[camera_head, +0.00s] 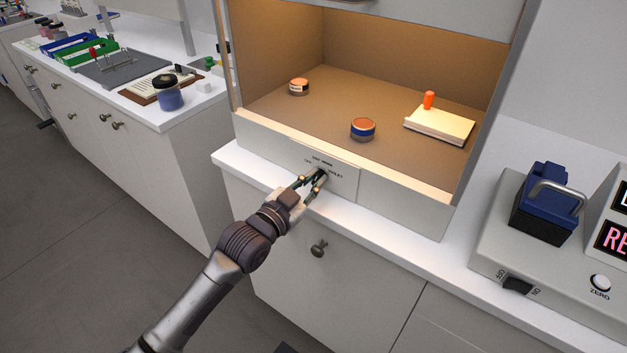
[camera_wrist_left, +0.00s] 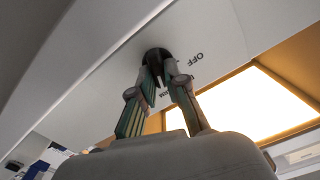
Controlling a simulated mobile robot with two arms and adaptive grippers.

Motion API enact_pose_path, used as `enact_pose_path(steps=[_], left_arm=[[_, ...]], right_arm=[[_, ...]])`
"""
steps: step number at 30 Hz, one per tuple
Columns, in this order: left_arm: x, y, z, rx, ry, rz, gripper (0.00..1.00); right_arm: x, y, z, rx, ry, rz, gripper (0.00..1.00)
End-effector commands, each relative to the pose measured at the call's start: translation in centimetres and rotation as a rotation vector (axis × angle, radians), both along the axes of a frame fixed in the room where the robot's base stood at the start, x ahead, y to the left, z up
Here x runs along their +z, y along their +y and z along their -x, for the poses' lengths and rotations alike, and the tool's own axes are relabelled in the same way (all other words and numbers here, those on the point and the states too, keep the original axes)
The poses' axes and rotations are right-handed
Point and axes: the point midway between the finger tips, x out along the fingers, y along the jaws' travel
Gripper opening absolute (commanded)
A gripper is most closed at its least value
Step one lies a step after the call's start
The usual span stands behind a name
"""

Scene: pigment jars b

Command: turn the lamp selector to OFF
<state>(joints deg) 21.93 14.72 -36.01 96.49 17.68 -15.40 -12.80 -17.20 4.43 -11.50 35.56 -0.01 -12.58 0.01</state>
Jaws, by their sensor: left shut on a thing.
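The lamp selector is a small black knob (camera_wrist_left: 157,56) on the pale front panel (camera_head: 344,184) of the lit cabinet. My left gripper (camera_head: 317,180) reaches up to that panel, with its fingertips closed around the knob. In the left wrist view the fingers (camera_wrist_left: 158,72) sit on both sides of the knob, and the word OFF is printed on the panel beside it. The fingers hide part of the knob, so I cannot tell which way it points. My right gripper is not in view.
Inside the cabinet stand two orange-lidded jars (camera_head: 362,129) (camera_head: 299,87) and a pale block (camera_head: 439,124) with an orange object on it. A device with a blue-and-black block (camera_head: 547,207) stands on the right counter. A dark-lidded blue jar (camera_head: 168,93) stands on the left counter.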

Motion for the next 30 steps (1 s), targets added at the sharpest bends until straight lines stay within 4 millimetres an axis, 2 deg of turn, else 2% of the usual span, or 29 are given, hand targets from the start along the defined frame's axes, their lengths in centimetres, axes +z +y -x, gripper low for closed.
enact_pose_path(steps=[11,30], left_arm=[[0.1,0.1,0.0,0.0,0.063,0.08,0.0],[0.0,0.4,-0.3,0.002,0.398,0.542,0.0]], right_arm=[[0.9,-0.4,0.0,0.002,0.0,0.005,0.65],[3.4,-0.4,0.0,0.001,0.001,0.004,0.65]])
